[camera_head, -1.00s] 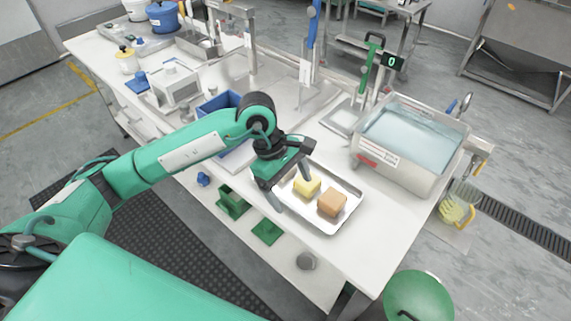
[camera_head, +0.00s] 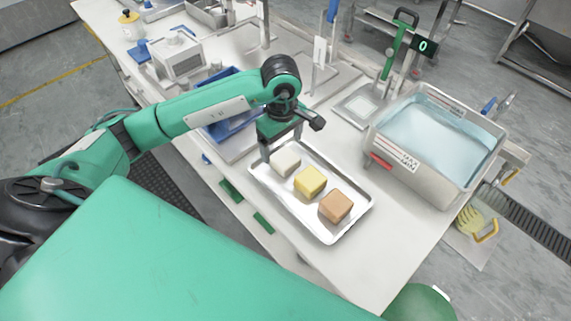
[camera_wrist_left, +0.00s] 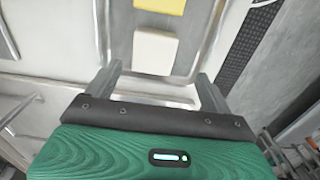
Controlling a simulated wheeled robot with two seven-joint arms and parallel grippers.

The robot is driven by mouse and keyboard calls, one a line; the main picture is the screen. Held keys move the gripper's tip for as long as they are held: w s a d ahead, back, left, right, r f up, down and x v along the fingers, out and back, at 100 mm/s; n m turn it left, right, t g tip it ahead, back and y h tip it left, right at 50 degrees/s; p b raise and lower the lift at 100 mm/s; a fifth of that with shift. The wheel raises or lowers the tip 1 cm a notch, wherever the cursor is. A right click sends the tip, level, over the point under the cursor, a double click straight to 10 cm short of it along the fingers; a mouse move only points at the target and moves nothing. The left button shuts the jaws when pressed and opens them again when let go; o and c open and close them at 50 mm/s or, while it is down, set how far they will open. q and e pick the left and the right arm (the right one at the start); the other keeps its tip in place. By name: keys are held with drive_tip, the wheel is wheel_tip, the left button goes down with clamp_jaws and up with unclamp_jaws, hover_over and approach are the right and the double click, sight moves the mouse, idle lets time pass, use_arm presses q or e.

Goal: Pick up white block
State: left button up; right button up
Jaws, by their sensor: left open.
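The white block (camera_head: 286,162) sits at the far left end of a metal tray (camera_head: 325,232), in a row with a yellow block (camera_head: 310,181) and a tan block (camera_head: 336,205). My left gripper (camera_head: 281,152) is open and empty, pointing down at the white block's end of the tray. In the left wrist view the white block (camera_wrist_left: 155,53) lies ahead of my open left fingers (camera_wrist_left: 157,80), roughly centred between them, with the yellow block (camera_wrist_left: 156,20) beyond it. I cannot tell the height between fingertips and block. My right gripper is not in view.
A basin of liquid (camera_head: 437,160) stands right of the tray. A scale with a green stand (camera_head: 392,60) is behind it. A blue bin (camera_head: 228,125) lies behind my left arm. The white table (camera_head: 400,215) is bare between tray and basin.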

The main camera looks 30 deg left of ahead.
sight(285, 157)
use_arm(q)
drive_tip(key=shift+w+f, duration=0.25)
drive_tip(key=shift+f, duration=0.75)
drive_tip(key=f+b, duration=0.1)
drive_tip(key=f, duration=0.1)
drive_tip(key=f+b, duration=0.1)
drive_tip(key=f, duration=0.1)
drive_tip(key=shift+w+d, duration=0.2)
drive_tip(key=shift+f, duration=0.55)
drive_tip(key=c, duration=1.2)
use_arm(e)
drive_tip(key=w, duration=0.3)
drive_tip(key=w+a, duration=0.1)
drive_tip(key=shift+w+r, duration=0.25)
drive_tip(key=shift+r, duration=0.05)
use_arm(q)
drive_tip(key=shift+r, duration=0.1)
